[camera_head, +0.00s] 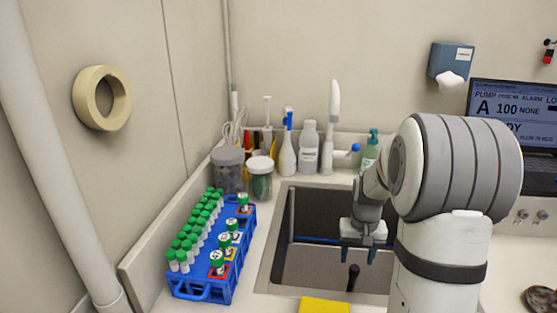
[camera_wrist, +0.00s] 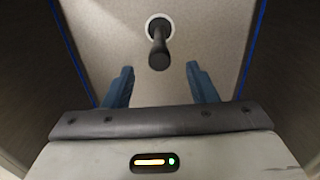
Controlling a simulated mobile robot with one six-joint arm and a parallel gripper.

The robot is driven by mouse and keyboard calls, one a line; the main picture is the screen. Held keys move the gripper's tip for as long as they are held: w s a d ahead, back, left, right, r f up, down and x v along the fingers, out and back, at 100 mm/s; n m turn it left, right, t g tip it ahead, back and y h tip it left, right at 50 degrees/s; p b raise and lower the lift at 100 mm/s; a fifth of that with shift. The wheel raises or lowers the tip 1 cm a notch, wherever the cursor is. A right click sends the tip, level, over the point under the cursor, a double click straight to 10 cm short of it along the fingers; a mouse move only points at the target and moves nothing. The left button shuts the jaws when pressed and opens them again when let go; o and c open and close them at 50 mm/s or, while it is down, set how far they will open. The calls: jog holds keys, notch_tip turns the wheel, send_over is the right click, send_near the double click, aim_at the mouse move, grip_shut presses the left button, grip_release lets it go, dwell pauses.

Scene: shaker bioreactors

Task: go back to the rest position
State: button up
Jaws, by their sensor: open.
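My gripper (camera_head: 358,252) hangs over the sink (camera_head: 312,270), with its fingers pointing down. In the wrist view my gripper (camera_wrist: 160,88) shows two blue fingers spread apart with nothing between them. Beyond the fingers a dark upright post (camera_wrist: 158,45) rises from a pale round base on the sink floor. The same dark post (camera_head: 353,277) shows in the head view just below the fingers.
A blue rack (camera_head: 205,290) with several green-capped tubes stands left of the sink. Jars (camera_head: 261,180) and bottles (camera_head: 308,150) line the back. A yellow sponge (camera_head: 324,306) lies at the sink's front edge. A pump screen (camera_head: 515,110) is at the right.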

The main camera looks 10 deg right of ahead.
jog(key=s+a+r+n+t+p, duration=0.1)
jog(key=s+a+r+p, duration=0.1)
jog(key=s+a+r, duration=0.2)
jog(key=s+a+r+n+p, duration=0.1)
jog(key=s+a+r+p, duration=0.1)
jog(key=s+a+r, duration=0.3)
jog(key=s+a+r+n+t+p, duration=0.1)
jog(key=s+a+r+p, duration=0.1)
jog(key=s+a+r, duration=0.2)
jog(key=shift+s+a+r+t, duration=0.1)
jog(key=shift+s+r, duration=0.4)
jog(key=shift+s, duration=0.4)
jog(key=shift+s+r+t, duration=0.1)
jog(key=shift+s+r, duration=0.45)
jog(key=shift+s, duration=0.4)
jog(key=shift+s+a+r+t, duration=0.1)
jog(key=shift+s+r, duration=0.4)
jog(key=shift+s, duration=0.65)
jog(key=shift+c, duration=0.3)
